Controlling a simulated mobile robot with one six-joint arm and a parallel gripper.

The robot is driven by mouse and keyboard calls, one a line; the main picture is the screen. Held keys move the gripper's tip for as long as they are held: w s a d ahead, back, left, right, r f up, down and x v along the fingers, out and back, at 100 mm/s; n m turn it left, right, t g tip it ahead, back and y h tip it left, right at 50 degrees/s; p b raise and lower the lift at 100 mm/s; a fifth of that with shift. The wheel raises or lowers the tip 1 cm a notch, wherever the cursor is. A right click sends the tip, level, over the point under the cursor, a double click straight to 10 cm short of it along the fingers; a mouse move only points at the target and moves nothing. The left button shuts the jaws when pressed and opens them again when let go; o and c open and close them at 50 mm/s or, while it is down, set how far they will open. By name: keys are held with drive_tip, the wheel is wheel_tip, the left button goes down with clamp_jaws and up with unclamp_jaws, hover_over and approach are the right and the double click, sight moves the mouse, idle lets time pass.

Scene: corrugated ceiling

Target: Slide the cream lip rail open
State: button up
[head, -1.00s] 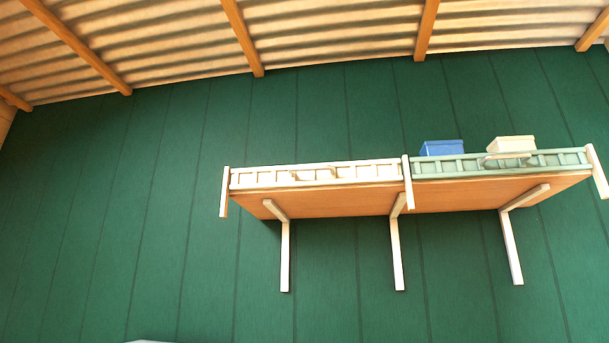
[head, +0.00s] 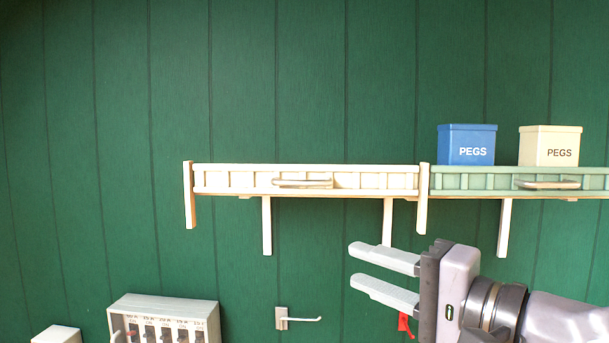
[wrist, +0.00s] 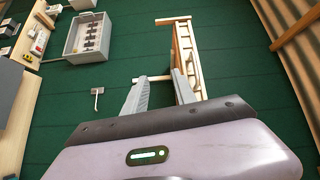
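The cream lip rail (head: 240,180) runs along the front of the left half of a wall shelf, with a metal handle (head: 302,183) near its middle. In the wrist view the cream rail (wrist: 184,50) stands beyond my fingers, on the right. My gripper (head: 384,275) is open and empty, below and to the right of the handle, apart from the rail. In the wrist view its two fingers (wrist: 162,92) are spread, with the right finger overlapping the near part of the shelf.
A green rail (head: 470,180) with its own handle continues on the right. Behind it stand blue (head: 466,145) and cream (head: 550,146) PEGS boxes. Shelf brackets (head: 267,225) hang below. A wall hook (head: 296,318) and switch panel (head: 165,320) are lower down.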

sight(303, 184)
wheel_tip(303, 184, up, 7)
drive_tip(key=w+d+t+p, duration=0.1)
drive_tip(key=w+d+p, duration=0.1)
drive_tip(key=shift+y, duration=0.3)
drive_tip(key=p+x, duration=0.1)
drive_tip(key=x, duration=0.4)
drive_tip(key=p+x, duration=0.2)
drive_tip(key=x, duration=0.4)
drive_tip(key=p+x, duration=0.2)
drive_tip(key=x, duration=0.3)
drive_tip(key=shift+w+a+r, duration=0.15)
drive_tip(key=shift+w+r, duration=0.05)
drive_tip(key=shift+r, duration=0.1)
drive_tip(key=shift+w+a+f, duration=0.1)
drive_tip(key=shift+w+a, duration=0.15)
drive_tip(key=shift+w, duration=0.1)
drive_tip(key=shift+s, duration=0.1)
clamp_jaws()
